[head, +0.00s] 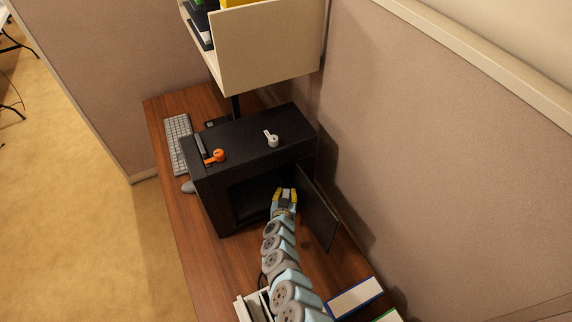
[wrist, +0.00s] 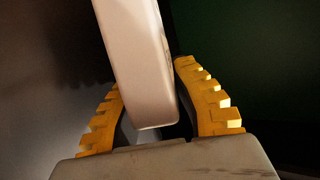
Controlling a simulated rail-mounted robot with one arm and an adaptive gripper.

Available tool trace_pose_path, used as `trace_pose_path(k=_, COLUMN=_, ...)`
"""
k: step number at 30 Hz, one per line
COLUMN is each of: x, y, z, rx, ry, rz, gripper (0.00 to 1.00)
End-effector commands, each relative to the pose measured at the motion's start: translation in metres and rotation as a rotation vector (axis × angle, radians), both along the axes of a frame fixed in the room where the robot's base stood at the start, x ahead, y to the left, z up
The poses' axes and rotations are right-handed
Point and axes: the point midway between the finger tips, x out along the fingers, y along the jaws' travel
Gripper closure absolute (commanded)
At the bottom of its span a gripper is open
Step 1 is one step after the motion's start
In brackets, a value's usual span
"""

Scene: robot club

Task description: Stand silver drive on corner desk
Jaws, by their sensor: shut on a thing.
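My gripper (head: 285,193) has yellow ribbed fingers and is at the open front of a black cabinet (head: 262,150) on the brown wooden corner desk (head: 200,255). In the wrist view my gripper (wrist: 160,105) is shut on a pale block, which looks like the silver drive (wrist: 138,60). The drive stands up lengthwise between the fingers, slightly tilted in the picture, and its far end runs out of the top of the frame. In the head view the drive is too small to make out clearly.
The cabinet's black door (head: 318,212) stands open to the right of my gripper. An orange item (head: 216,156) and a white item (head: 271,138) lie on the cabinet top. A keyboard (head: 178,142) is behind left. Binders (head: 355,297) are at the front. A cream shelf (head: 265,50) hangs above.

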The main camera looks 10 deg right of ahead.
Motion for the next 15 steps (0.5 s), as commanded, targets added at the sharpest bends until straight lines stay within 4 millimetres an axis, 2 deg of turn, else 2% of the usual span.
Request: trace_pose_path(k=15, x=-0.0034, y=-0.0021, z=-0.0022, rx=-0.001, ry=0.001, rz=-0.006, gripper=1.0)
